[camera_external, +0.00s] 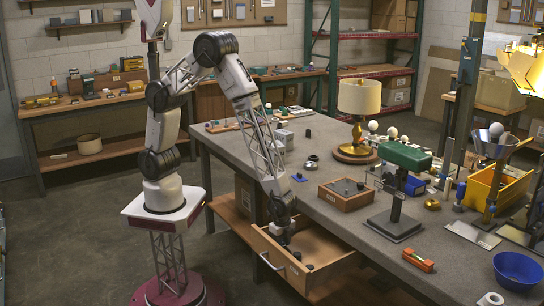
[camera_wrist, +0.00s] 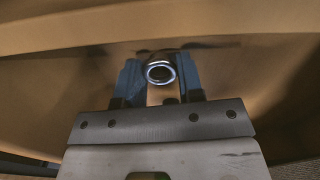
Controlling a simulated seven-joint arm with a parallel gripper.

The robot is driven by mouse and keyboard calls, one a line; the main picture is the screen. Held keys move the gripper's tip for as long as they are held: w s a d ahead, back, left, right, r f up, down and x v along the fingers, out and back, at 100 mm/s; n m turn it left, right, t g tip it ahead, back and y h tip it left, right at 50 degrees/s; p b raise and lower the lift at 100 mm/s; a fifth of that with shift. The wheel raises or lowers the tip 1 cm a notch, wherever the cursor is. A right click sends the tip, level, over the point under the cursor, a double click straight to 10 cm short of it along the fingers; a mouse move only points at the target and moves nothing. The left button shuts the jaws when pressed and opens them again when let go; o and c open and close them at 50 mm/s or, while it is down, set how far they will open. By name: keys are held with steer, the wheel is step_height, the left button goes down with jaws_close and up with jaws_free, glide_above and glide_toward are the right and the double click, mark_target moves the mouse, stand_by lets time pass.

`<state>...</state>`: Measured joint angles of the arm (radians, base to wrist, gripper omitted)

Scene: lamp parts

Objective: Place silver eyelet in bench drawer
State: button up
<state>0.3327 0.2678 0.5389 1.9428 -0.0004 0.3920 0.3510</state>
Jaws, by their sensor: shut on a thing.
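The silver eyelet (camera_wrist: 160,72) is a small shiny ring with a dark centre, held between the two fingertips of my gripper (camera_wrist: 161,80) in the wrist view. My gripper is shut on it. In the external view my gripper (camera_external: 284,238) reaches down into the open bench drawer (camera_external: 330,262), near its left side; the eyelet cannot be made out there. The wooden drawer is pulled out from under the grey workbench, and its wooden inside (camera_wrist: 250,70) fills much of the wrist view. Whether the eyelet touches the drawer floor cannot be told.
Small dark items (camera_external: 297,254) lie in the drawer close to my gripper. The workbench (camera_external: 310,150) edge stands above and behind the drawer. On it are a wooden box (camera_external: 346,196), a gold lamp (camera_external: 357,125) and a green-headed device (camera_external: 404,157).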

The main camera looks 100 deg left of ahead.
steer(key=shift+f, duration=0.1)
steer(key=o, duration=0.9)
step_height(320, 180, up, 12)
steer(key=shift+r, duration=0.1)
stand_by(0.4)
stand_by(0.6)
